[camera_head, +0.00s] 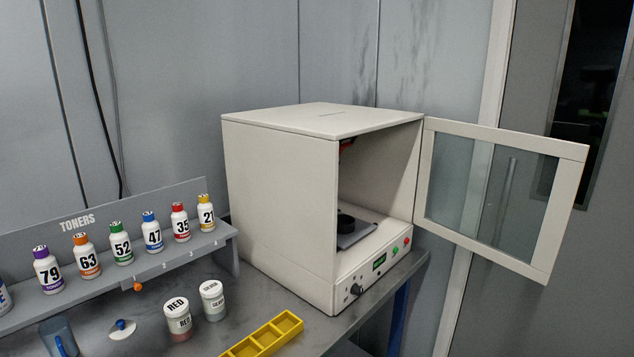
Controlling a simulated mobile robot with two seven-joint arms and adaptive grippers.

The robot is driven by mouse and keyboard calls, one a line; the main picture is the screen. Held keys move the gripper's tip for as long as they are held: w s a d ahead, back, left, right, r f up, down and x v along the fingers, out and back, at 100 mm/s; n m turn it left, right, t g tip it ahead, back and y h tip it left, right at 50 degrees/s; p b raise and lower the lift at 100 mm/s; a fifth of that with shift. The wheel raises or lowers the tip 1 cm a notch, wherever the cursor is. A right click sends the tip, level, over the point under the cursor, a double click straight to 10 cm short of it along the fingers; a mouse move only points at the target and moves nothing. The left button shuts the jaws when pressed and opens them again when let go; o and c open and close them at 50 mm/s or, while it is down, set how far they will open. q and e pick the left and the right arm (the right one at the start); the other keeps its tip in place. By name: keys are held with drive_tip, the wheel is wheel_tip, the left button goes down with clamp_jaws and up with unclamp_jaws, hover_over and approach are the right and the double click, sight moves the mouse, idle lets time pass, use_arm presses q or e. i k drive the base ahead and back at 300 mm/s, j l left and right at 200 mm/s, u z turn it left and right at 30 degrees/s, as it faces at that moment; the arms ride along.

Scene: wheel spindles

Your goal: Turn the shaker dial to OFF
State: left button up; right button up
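The shaker (277,205) is a beige box cabinet standing on the bench. Its windowed door (565,215) is swung open to the right. The black dial (357,290) is on the lower front panel, left of a small display (379,262), a green button (396,251) and a red button (407,241). The dial's setting and the labels around it are too small to read. Inside, a black round part (345,221) sits on a grey platform (358,237). Neither of my grippers is in view, and nothing touches the dial.
A grey toner rack (190,262) with several numbered bottles stands at the left. Two white-lidded jars, one labelled RED (178,318) and one beside it (213,299), and a yellow tray (262,334) are on the bench in front. The space before the dial looks clear.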

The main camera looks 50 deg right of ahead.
sight(357, 291)
drive_tip(key=z, duration=1.5)
